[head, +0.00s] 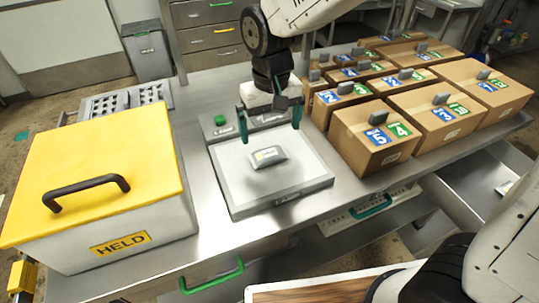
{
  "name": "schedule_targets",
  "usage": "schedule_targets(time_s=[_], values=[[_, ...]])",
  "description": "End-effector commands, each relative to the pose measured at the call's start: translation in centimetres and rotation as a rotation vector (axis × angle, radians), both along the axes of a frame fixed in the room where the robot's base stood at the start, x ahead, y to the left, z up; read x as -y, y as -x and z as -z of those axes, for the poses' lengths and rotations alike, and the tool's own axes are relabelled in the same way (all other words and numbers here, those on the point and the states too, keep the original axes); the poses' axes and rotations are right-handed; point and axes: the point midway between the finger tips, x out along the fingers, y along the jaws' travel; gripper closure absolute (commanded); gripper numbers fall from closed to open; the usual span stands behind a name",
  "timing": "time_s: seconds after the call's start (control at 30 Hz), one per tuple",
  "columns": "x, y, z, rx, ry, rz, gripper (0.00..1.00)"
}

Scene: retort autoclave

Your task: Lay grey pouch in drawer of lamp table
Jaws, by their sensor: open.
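A small grey pouch (267,157) with a pale label lies on a flat light-grey panel (245,200) on the steel table (205,235). My gripper (270,128) is open and empty over the panel, its two fingers spread to the left and right, just behind and above the pouch. I cannot tell whether it touches the pouch. Under the table's front edge are a drawer with a green handle (212,276) and a drawer front with a teal handle (371,206). An open drawer (455,200) shows at the right, with a small pale item inside.
A grey box with a yellow lid (95,165) and a HELD label stands at the left. Several numbered cardboard cartons (375,150) fill the right side. A perforated tray (125,98) lies behind the box. A wooden-topped surface (310,292) is in the foreground.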

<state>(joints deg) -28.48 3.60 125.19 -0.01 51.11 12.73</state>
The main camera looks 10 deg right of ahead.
Motion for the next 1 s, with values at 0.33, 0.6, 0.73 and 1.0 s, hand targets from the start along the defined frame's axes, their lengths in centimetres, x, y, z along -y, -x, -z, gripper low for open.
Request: schedule_targets(time_s=[0.33, 0.6, 0.73, 1.0], values=[[-0.4, -0.3, 3.8, -0.004, 0.002, -0.002, 0.0], [-0.3, -0.4, 7.6, -0.004, 0.002, -0.002, 0.0], [-0.4, -0.4, 8.2, -0.002, 0.001, -0.002, 0.0], [-0.4, -0.4, 8.2, -0.001, 0.0, -0.003, 0.25]])
